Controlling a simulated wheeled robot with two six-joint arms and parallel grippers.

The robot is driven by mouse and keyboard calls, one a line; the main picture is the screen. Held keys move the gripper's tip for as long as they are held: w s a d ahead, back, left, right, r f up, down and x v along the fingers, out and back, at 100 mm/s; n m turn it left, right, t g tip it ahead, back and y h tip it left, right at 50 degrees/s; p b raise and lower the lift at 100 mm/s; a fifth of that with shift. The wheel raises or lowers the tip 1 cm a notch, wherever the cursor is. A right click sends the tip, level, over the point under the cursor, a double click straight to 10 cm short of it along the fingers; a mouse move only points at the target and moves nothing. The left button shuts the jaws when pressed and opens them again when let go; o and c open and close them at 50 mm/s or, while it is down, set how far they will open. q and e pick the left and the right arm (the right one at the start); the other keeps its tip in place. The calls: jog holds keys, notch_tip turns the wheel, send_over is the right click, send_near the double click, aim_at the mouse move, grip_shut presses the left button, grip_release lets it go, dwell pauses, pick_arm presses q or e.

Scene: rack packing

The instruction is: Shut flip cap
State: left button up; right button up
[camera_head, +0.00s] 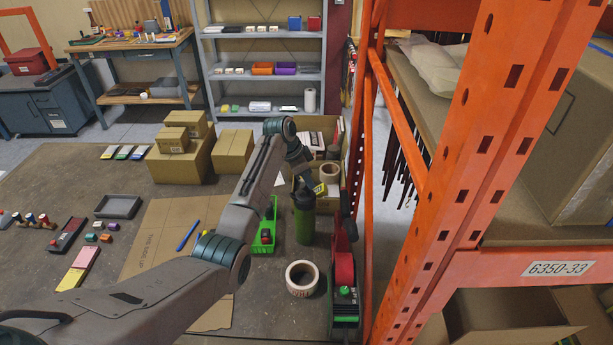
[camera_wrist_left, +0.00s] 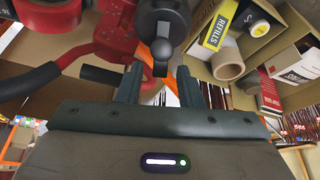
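A dark green bottle (camera_head: 305,218) with a black top stands upright on the worktable, left of the orange rack post. In the left wrist view its black cap (camera_wrist_left: 160,22) fills the top middle, with a rounded dark tab pointing toward my gripper. My left gripper (camera_wrist_left: 160,80) is open, its two fingers apart on either side of the tab. I cannot tell whether the fingers touch the cap. In the head view my left arm reaches over the table and down behind the bottle's top, where the fingers are largely hidden. My right gripper is not in view.
A red tape dispenser (camera_head: 344,272) stands close right of the bottle; a tape roll (camera_head: 302,278) lies in front. An open carton (camera_head: 337,140) with rolls and boxes stands behind. The orange rack post (camera_head: 470,150) limits the right side.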

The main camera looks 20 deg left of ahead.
pick_arm(q)
grip_shut()
jog(key=shift+w+d, duration=0.1)
jog(key=shift+d, duration=0.05)
jog(key=shift+w+d+f+g+y, duration=0.2)
jog(key=shift+w+d+g+y, duration=0.15)
jog(key=shift+g+y, duration=0.3)
jog(key=shift+w+d+f+g+y+b, duration=0.2)
jog(key=shift+d+f+g+y+b, duration=0.2)
jog(key=shift+y+b, duration=0.35)
jog(key=shift+w+d+f+g+y+b, duration=0.2)
jog(key=shift+f+g+y+b, duration=0.3)
jog(key=shift+b, duration=1.3)
jog(key=shift+w+d+f+g+y+b, duration=0.1)
jog(key=shift+d+f+g+y+b, duration=0.4)
jog(key=shift+b, duration=1.25)
jog(key=shift+w+a+r+g+y+b, duration=0.2)
jog(key=shift+y+b, duration=0.6)
jog(key=shift+b, duration=1)
jog(key=shift+s+d+f, duration=0.1)
jog(key=shift+d+f, duration=0.05)
